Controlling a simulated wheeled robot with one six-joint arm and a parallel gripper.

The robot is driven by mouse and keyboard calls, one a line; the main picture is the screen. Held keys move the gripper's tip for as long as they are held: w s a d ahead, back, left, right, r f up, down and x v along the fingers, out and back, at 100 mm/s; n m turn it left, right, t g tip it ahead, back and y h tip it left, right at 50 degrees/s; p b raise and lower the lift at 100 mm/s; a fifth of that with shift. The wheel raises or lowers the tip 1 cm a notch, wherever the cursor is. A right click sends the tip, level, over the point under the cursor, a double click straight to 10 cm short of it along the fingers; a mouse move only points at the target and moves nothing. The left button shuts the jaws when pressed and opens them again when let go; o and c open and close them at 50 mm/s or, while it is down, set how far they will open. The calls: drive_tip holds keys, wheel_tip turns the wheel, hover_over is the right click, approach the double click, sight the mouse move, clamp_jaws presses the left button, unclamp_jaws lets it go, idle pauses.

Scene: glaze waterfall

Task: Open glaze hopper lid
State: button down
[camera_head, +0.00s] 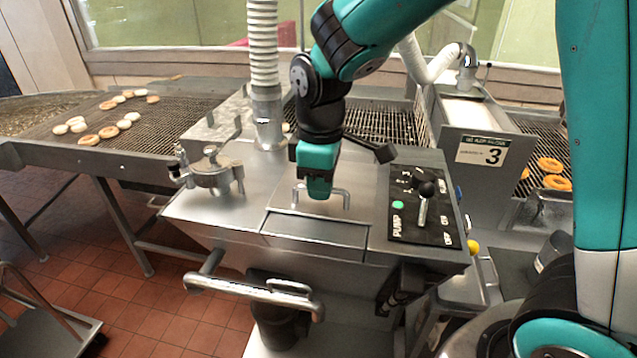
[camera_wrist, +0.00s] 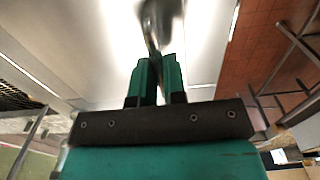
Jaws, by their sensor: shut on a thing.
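The glaze hopper (camera_head: 230,225) is a steel box in the middle of the head view. Its lid (camera_head: 315,230) is a flat steel panel on top, with a bar handle (camera_head: 345,194) standing up from it. The lid lies flat and looks closed. My gripper (camera_head: 319,194) comes down from above onto the middle of the handle and hides part of it. In the wrist view, my gripper (camera_wrist: 158,80) is shut on the handle (camera_wrist: 152,30), with its green fingers close together on either side of the bar.
A control panel (camera_head: 420,210) with a black-knobbed lever stands right of the lid. A ribbed hose (camera_head: 263,50) rises behind it. A clamped fitting (camera_head: 212,175) is at the left. A push bar (camera_head: 255,291) juts out in front. Conveyors with doughnuts (camera_head: 75,126) lie beyond.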

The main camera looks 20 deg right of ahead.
drive_tip(key=shift+w+d+r+p, duration=0.2)
drive_tip(key=shift+w+r+p, duration=0.05)
drive_tip(key=shift+r+p, duration=0.45)
drive_tip(key=shift+w+d+r+p, duration=0.15)
drive_tip(key=shift+w+r+p, duration=0.1)
drive_tip(key=shift+r+p, duration=0.45)
drive_tip(key=shift+w+d+r+p, duration=0.25)
drive_tip(key=shift+r+p, duration=0.3)
drive_tip(key=shift+r, duration=0.2)
drive_tip(key=w+d+r+p, duration=0.7)
drive_tip(key=w+p, duration=0.3)
drive_tip(key=w, duration=0.2)
drive_tip(key=shift+d+r+p, duration=0.2)
drive_tip(key=shift+d+p, duration=0.1)
drive_tip(key=shift+d, duration=0.5)
drive_tip(key=shift+w+d, duration=0.1)
drive_tip(key=shift+w+d+f+p, duration=0.2)
drive_tip(key=shift+w+d, duration=0.3)
drive_tip(key=shift+w, duration=0.2)
drive_tip(key=shift+w+d+f+p, duration=0.25)
drive_tip(key=shift+w+d, duration=0.25)
drive_tip(key=shift+w, duration=0.2)
drive_tip(key=shift+w+d+f+p, duration=0.2)
drive_tip(key=shift+w+d, duration=0.3)
drive_tip(key=shift+w, duration=0.2)
drive_tip(key=c, duration=1)
unclamp_jaws()
